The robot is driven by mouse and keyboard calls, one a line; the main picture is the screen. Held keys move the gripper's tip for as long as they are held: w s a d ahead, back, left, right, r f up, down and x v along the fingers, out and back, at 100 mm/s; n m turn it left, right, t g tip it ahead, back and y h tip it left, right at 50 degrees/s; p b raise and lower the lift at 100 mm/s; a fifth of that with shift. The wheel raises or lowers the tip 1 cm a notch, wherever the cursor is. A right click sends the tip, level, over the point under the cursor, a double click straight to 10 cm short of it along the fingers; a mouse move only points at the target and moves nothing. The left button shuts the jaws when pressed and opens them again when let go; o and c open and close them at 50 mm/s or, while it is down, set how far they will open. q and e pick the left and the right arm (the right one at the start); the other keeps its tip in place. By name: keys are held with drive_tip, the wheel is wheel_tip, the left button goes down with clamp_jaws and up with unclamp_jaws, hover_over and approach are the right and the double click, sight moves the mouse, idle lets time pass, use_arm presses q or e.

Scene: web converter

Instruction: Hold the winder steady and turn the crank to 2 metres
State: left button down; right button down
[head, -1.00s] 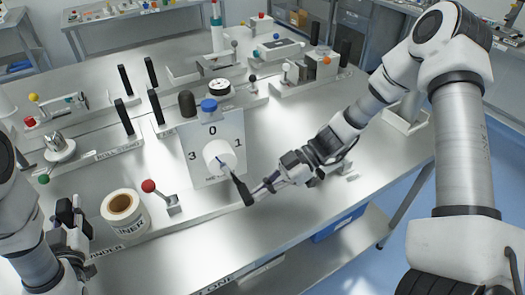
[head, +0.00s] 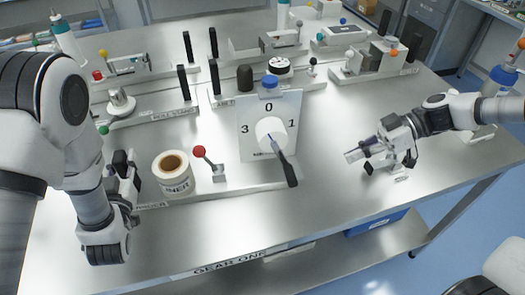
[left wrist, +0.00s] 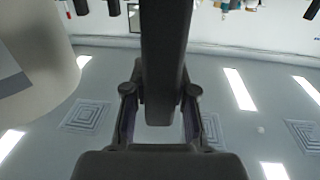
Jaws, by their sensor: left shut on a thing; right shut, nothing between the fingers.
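The winder (head: 215,195) has an upright white plate (head: 255,112) marked 3, 0 and 1, with a white hub (head: 271,132). Its crank (head: 283,163) has a black handle pointing down and slightly right, on the plate side opposite 0; no 2 is visible. My left gripper (head: 124,180) is beside the winder's left end, shut on a dark upright handle (left wrist: 165,60) that passes between its fingers in the left wrist view. My right gripper (head: 358,153) is shut and empty, right of the crank and apart from it.
A white label roll (head: 173,178) and a red-knobbed lever (head: 199,153) stand between my left gripper and the plate. Other fixtures with black posts (head: 188,50) line the table behind. The table between crank and right gripper is clear.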

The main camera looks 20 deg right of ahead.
sight(280, 153)
use_arm(q)
drive_tip(key=shift+f, duration=0.35)
use_arm(e)
wheel_tip(280, 153, up, 4)
drive_tip(key=n+h, duration=0.1)
drive_tip(key=n, duration=2.1)
drive_tip(key=x, duration=1.3)
drive_tip(key=shift+w+a+f, duration=0.15)
drive_tip(key=shift+w+f, duration=0.1)
drive_tip(key=shift+f, duration=0.15)
